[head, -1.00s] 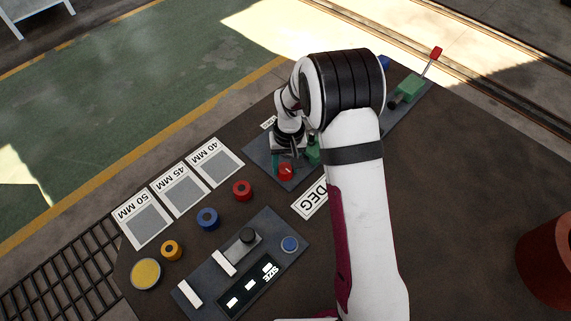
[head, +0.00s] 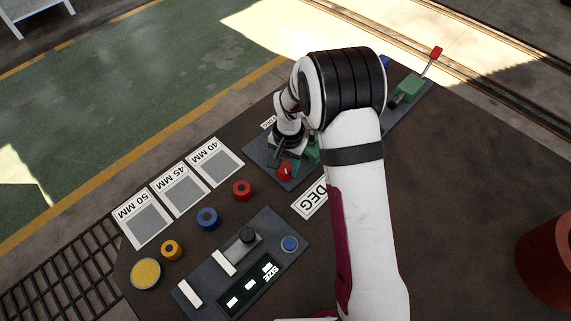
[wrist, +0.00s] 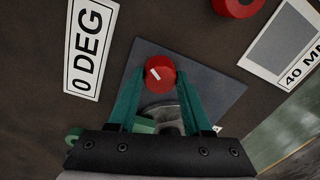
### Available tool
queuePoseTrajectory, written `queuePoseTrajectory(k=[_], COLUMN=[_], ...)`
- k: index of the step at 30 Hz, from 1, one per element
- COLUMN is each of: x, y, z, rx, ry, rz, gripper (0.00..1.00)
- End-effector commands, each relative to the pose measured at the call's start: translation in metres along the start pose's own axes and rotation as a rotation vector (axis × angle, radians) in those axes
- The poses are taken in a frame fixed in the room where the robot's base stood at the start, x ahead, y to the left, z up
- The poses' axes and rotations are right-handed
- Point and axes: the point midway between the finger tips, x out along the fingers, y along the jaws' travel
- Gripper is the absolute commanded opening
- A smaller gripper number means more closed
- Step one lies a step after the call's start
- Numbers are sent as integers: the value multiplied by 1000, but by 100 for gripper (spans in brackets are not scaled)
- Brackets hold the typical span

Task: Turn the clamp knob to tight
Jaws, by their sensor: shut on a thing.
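The red clamp knob (wrist: 160,75), with a white mark on its top, stands on a dark grey plate (wrist: 222,85). In the wrist view the mark is tilted across the knob's top. My gripper (wrist: 160,80) has one teal finger on each side of the knob and is shut on it. In the head view the knob (head: 285,172) shows just in front of my gripper, and my arm hides much of the plate's right side. Grey and green parts of the bender lie behind the knob, partly hidden by my fingers.
A "0 DEG" label (wrist: 84,48) lies beside the plate. Red (head: 242,190), blue (head: 207,218) and orange (head: 172,250) rings sit along the size cards. A control panel (head: 213,293) is nearer. A green block (head: 409,88) with a red-tipped lever stands at the far right.

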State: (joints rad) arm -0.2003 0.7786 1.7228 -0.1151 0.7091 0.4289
Motion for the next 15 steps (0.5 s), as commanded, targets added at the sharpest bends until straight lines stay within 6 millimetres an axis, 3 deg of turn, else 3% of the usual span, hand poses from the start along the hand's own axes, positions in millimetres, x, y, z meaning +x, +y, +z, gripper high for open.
queuePoseTrajectory(k=[15], x=[-1], y=[-1], z=[0], rx=[485], ry=[25], rz=[-2], gripper=[0])
